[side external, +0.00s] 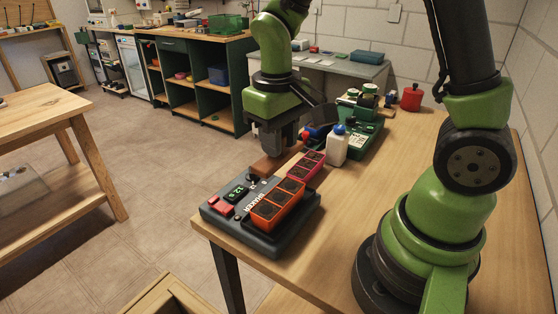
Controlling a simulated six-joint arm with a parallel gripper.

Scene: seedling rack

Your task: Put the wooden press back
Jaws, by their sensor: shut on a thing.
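My gripper (276,152) points down at the far left edge of the wooden table and is shut on the wooden press. The wooden press (264,167) is a brown block that shows just below the fingers. It is close to the back of a dark grey shaker (222,210) with a small green display and red buttons. I cannot tell whether the press touches anything beneath it. Its upper part is hidden by the gripper. An orange tray (278,203) with dark soil cells sits on the shaker, and a pink-red tray (308,165) of soil cells is just behind it.
A white bottle (338,148) with a blue cap stands right of the gripper. Behind it are a green device (365,130) and a red canister (411,98). The tabletop (350,190) between the shaker and my base is clear. A wooden bench (40,110) stands apart at left.

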